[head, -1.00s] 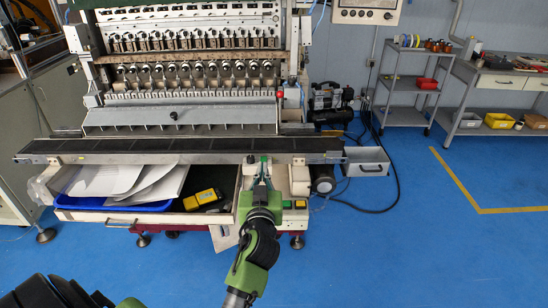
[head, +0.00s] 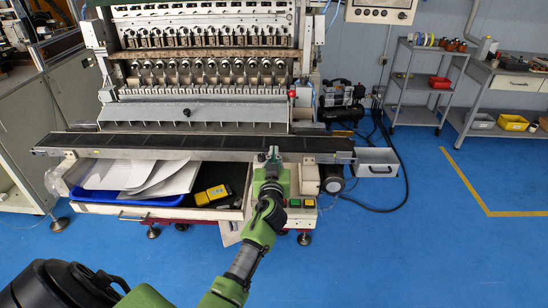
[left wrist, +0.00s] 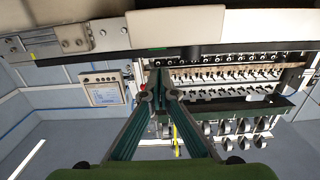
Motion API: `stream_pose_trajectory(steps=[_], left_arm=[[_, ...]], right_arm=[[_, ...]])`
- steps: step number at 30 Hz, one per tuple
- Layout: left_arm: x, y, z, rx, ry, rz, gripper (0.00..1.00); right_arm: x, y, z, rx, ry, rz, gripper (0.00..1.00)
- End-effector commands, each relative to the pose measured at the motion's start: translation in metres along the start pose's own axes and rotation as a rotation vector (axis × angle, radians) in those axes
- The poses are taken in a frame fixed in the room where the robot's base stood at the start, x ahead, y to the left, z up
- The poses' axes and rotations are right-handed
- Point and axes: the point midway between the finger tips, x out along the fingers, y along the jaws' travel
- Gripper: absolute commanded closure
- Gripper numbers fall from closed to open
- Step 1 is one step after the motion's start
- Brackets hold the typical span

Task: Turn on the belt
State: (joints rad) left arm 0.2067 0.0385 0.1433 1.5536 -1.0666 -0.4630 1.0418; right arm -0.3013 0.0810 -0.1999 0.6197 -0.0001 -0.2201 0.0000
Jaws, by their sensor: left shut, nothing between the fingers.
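The belt (head: 110,144) is a long dark conveyor with a metal edge across the front of the coil winder (head: 210,70). My left gripper (head: 272,154) reaches up from below to the belt's front edge, near its right end. Its fingers are together and empty. In the left wrist view the two green fingers (left wrist: 160,84) converge in front of the machine's heads; contact with the belt cannot be told. A green button (head: 295,203) and an orange-red one beside it (head: 309,203) show on the box under the belt, right of my gripper. My right gripper is not identifiable.
Below the belt is an open drawer with a blue tray (head: 90,198), papers and a yellow device (head: 211,194). A grey metal box (head: 376,161) and a motor (head: 332,180) sit at the belt's right end. Cables lie on the blue floor, which is free at the right.

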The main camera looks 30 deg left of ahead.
Motion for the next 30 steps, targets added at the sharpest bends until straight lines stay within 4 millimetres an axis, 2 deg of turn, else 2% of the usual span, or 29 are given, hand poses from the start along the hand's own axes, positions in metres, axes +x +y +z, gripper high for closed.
stream_pose_trajectory(steps=[1, 6, 18, 23, 28, 30], left_arm=[[0.002, 0.000, 0.009, 0.002, -0.001, 0.001, 1.00], [0.005, 0.000, 0.020, -0.001, 0.001, 0.000, 1.00], [0.005, 0.000, 0.021, -0.001, 0.001, 0.000, 1.00], [0.006, 0.000, 0.017, -0.002, -0.026, -0.001, 1.00], [0.008, 0.000, 0.017, -0.003, -0.101, -0.001, 1.00], [0.008, 0.000, 0.027, -0.001, -0.100, -0.001, 1.00]], right_arm=[[0.003, 0.001, 0.000, 0.000, 0.000, 0.001, 0.60], [0.005, 0.001, 0.000, 0.000, 0.000, 0.001, 0.60], [0.005, 0.001, -0.001, 0.000, 0.001, 0.001, 0.60], [-0.009, 0.001, -0.002, 0.000, 0.002, 0.001, 0.60], [-0.038, 0.002, -0.005, 0.000, 0.003, 0.001, 0.60], [-0.028, 0.001, -0.005, 0.000, 0.003, 0.001, 0.60]])
